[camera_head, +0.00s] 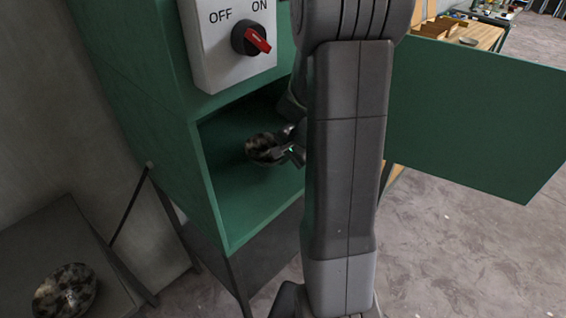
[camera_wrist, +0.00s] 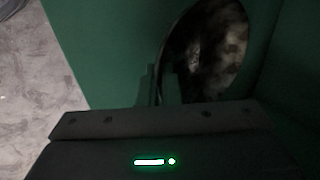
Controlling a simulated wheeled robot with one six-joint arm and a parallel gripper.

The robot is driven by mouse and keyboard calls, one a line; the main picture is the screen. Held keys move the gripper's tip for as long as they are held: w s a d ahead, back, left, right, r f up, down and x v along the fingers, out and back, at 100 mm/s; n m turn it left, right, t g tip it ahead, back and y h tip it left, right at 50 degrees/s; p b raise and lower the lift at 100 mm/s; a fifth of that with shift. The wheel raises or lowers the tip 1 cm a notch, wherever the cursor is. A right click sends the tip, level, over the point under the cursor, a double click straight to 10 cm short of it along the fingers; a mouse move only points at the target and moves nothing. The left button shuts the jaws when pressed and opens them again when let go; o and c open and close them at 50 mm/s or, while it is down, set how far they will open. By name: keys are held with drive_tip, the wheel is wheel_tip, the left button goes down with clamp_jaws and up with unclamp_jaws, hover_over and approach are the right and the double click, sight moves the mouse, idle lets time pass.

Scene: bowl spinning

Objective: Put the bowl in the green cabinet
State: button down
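A dark, mottled bowl (camera_head: 262,148) is inside the open lower compartment of the green cabinet (camera_head: 215,190). My gripper (camera_head: 290,152) reaches into the compartment at the bowl's right side. In the wrist view, the bowl (camera_wrist: 207,45) stands right of centre. My gripper's fingers (camera_wrist: 160,86) are close together there, with the bowl's near left rim between them. Whether the bowl touches the cabinet floor is hard to tell. My arm hides the compartment's right side.
The green cabinet door (camera_head: 475,130) is swung open to the right. A box with a red OFF/ON switch (camera_head: 250,40) is above the compartment. A second mottled bowl (camera_head: 64,291) is on a grey surface at lower left. A wooden table (camera_head: 480,38) is at the back right.

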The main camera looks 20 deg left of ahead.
drive_tip(key=shift+f, duration=1.75)
drive_tip(key=shift+f, duration=0.1)
drive_tip(key=c, duration=1.6)
unclamp_jaws()
drive_tip(key=shift+b, duration=0.3)
drive_tip(key=shift+r+p, duration=0.25)
drive_tip(key=shift+p, duration=0.05)
drive_tip(key=v, duration=1.1)
drive_tip(key=shift+s+d+r, duration=0.1)
drive_tip(key=shift+d+r, duration=0.1)
drive_tip(key=shift+r, duration=0.1)
